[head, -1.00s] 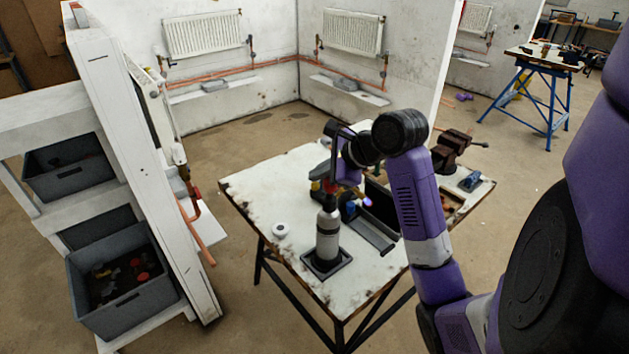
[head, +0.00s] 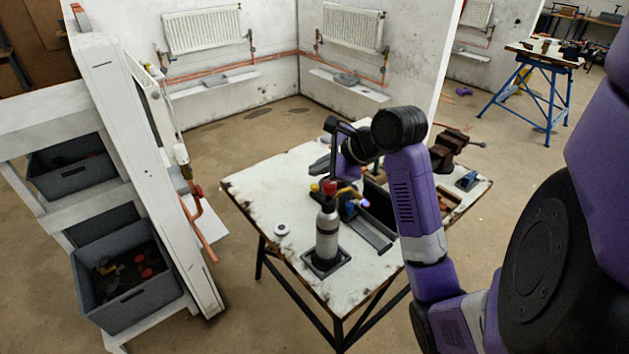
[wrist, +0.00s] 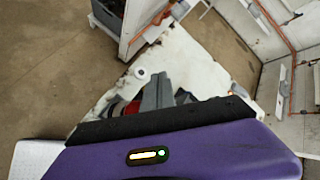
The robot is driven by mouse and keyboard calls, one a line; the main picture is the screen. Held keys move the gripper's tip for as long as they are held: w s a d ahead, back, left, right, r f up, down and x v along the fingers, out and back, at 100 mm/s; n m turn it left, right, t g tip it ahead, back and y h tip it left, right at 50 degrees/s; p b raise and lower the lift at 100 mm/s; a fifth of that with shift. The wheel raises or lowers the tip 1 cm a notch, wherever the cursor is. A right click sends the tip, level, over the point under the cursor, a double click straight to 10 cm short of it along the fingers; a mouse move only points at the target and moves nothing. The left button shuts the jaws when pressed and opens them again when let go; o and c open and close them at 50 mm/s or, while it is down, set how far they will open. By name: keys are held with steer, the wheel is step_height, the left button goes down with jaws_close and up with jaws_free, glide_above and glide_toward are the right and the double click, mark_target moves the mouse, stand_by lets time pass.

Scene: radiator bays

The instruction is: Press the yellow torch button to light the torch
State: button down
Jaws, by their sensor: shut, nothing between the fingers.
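The torch (head: 327,235) is a grey bottle standing upright in a dark square holder (head: 326,263) on the white table. It has a red valve, a brass-coloured nozzle pointing right, and a yellow button (head: 315,187) at the left of its head. A small violet-blue glow (head: 364,203) shows at the nozzle tip. My gripper (head: 316,166) is above and behind the torch head, apart from the button as far as I can see. Its grey fingers are together and empty in the wrist view (wrist: 157,76). A red part (wrist: 131,108) shows beside them, partly hidden by my gripper body.
A white roll (head: 281,230) lies left of the torch. A dark open box (head: 375,228) and a vise (head: 449,150) stand to the right on the worktable (head: 262,190). A white panel with copper pipes (head: 150,180) and grey bins (head: 125,285) stands at the left.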

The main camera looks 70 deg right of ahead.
mark_target(318, 187)
steer(key=shift+r+p, duration=1.85)
steer(key=shift+p, duration=0.25)
